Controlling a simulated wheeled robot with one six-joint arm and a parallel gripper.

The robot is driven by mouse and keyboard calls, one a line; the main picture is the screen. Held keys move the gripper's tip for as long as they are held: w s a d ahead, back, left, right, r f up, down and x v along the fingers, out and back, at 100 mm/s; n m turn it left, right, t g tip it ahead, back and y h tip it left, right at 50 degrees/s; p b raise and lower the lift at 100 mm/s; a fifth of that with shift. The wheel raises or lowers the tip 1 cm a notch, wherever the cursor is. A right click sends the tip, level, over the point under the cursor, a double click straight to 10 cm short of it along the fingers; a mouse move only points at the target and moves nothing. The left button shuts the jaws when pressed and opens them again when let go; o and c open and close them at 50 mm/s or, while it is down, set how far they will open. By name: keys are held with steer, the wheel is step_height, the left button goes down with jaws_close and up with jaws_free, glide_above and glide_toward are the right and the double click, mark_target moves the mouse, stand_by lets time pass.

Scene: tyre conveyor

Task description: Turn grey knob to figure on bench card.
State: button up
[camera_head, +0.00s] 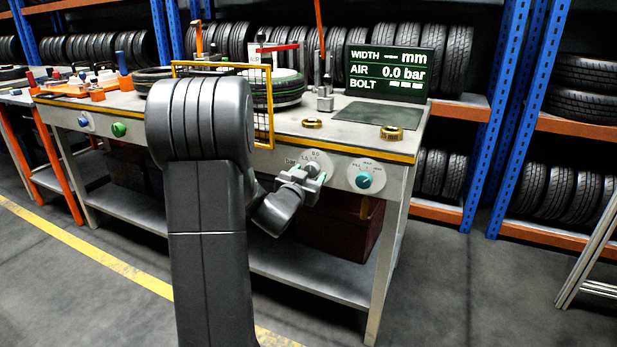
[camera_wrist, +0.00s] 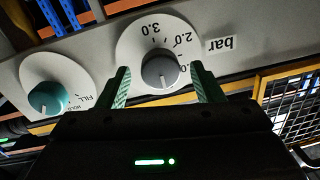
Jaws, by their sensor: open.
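The grey knob (camera_wrist: 160,70) sits on a white dial plate (camera_wrist: 133,45) on the bench front. The figures 3.0 and 2.0 show upside down, with a "bar" label beside the plate. A pale line on the knob points toward the bottom of the wrist view. My gripper (camera_wrist: 160,72) is open, its green-lined fingers on either side of the knob with gaps. In the head view the knob (camera_head: 311,167) is just beyond my gripper (camera_head: 303,179). A whitish card (camera_head: 260,48) stands at the back of the bench; its figure is too small to read.
A teal knob (camera_wrist: 47,97) on its own dial is close beside. A display (camera_head: 390,73) reads AIR 0.0 bar. A yellow mesh guard (camera_head: 262,105) rises left of my gripper. Two brass rings (camera_head: 391,132) lie on the bench top.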

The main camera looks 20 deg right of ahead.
steer(key=shift+c, duration=0.4)
steer(key=c, duration=0.9)
